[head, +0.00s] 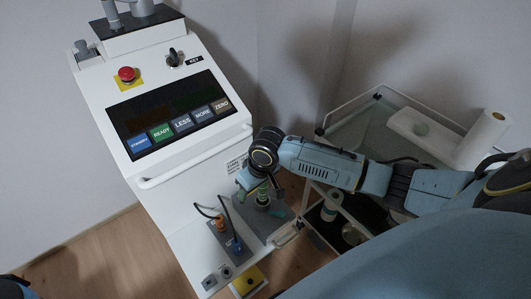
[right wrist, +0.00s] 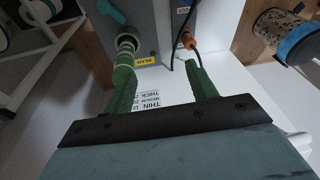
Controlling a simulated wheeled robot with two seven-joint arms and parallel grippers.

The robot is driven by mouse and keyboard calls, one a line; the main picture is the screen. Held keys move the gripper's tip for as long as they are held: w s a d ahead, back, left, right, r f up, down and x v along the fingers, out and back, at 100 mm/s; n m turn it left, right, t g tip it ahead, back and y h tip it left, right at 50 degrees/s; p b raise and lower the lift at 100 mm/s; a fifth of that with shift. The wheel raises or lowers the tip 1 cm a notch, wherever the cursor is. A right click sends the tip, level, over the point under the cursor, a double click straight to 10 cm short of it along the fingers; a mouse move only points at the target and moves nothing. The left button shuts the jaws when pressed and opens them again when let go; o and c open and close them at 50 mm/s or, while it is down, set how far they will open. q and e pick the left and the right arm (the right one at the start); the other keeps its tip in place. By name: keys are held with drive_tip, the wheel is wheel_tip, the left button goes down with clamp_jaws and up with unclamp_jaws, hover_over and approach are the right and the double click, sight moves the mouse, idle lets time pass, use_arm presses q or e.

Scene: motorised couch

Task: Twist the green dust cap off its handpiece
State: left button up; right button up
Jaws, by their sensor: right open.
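The green dust cap (right wrist: 124,58) shows in the right wrist view as a green, banded piece with a pale ring, on the end of a handpiece (right wrist: 126,42) at the grey panel. In the head view the cap (head: 262,198) is partly hidden beneath my right gripper (head: 260,184). In the right wrist view my right gripper (right wrist: 160,72) is open, with its two green fingers spread. The cap lies in line with the left finger rather than midway between the fingers. Whether that finger touches it I cannot tell. My left gripper is not in view.
An orange plug (right wrist: 187,41) with a dark cable is close to the right finger. A blue plug (head: 236,245) sits lower on the panel. The white console (head: 185,185) has a front handrail (head: 190,158). A cart (head: 345,125) with a paper roll (head: 482,138) stands at right.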

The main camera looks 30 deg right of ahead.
drive_tip(key=w+d+r+m+g+h, duration=0.1)
drive_tip(key=w+d+r, duration=0.1)
drive_tip(key=d+r, duration=0.5)
drive_tip(key=f, duration=0.4)
drive_tip(key=w+a+f+b, duration=0.1)
drive_tip(key=f, duration=0.3)
drive_tip(key=f+b, duration=0.1)
drive_tip(key=f, duration=0.3)
drive_tip(key=shift+w+a, duration=0.25)
drive_tip(key=shift+a, duration=0.1)
drive_tip(key=c, duration=1.1)
drive_tip(key=n, duration=0.2)
drive_tip(key=shift+n, duration=0.7)
